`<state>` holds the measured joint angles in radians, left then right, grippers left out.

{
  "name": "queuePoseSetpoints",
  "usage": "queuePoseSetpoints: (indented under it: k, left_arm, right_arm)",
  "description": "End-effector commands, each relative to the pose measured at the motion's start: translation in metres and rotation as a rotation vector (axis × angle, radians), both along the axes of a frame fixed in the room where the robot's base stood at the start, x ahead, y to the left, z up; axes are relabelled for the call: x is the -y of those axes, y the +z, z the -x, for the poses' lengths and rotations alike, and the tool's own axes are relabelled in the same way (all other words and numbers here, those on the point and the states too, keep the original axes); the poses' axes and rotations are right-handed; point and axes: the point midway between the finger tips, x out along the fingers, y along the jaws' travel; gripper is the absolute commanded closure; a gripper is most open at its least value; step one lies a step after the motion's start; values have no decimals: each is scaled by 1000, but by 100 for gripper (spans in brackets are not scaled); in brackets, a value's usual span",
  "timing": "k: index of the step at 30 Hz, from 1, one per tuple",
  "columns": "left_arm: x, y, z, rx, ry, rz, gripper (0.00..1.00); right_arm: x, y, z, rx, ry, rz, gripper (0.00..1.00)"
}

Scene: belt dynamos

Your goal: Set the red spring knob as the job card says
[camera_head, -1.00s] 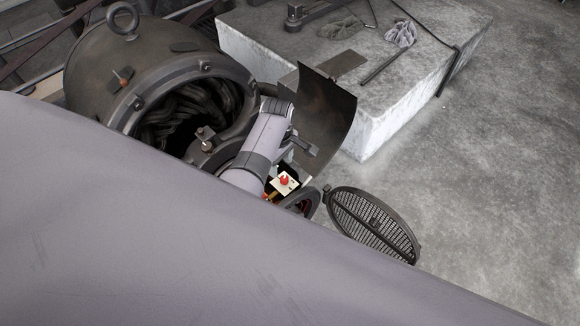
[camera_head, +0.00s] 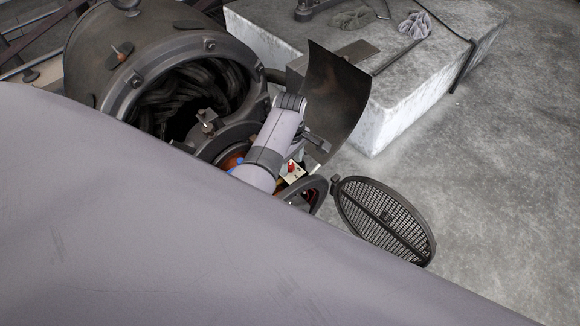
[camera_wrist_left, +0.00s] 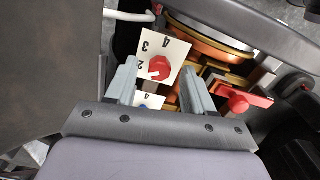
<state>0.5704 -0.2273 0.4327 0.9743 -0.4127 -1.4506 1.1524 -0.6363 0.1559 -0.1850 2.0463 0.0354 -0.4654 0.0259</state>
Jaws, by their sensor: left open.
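The red knob (camera_wrist_left: 159,68) sits on a white dial plate (camera_wrist_left: 175,47) with the figures 2, 3 and 4 showing. A pale mark on the knob's left side faces roughly towards the 2 or just below it; I cannot tell exactly. My left gripper (camera_wrist_left: 160,76) is open, its fingers on either side of the knob in this view; contact cannot be told. In the head view the knob (camera_head: 291,167) and plate show small beside my left arm, which hides part of them. The job card is not seen. My right gripper is not in view.
A second white plate with a blue knob (camera_wrist_left: 143,107) lies below, partly hidden by my gripper. A red lever (camera_wrist_left: 245,101) is close on the right. A curved cover (camera_head: 335,95) stands behind, and a round mesh grille (camera_head: 385,220) hangs open at the right.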

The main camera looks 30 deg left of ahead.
Motion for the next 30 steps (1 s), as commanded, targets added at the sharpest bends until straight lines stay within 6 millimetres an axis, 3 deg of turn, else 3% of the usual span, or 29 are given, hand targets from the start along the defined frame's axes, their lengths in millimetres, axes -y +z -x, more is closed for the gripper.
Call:
queuePoseSetpoints:
  k: [11,16,30]
  left_arm:
    - [0,-5,0,0,0,0,47]
    - [0,-5,0,0,0,0,100]
    - [-1,-3,0,-1,-85,-2,100]
  right_arm:
    - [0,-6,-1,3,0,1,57]
    - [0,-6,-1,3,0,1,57]
    - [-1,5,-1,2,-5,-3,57]
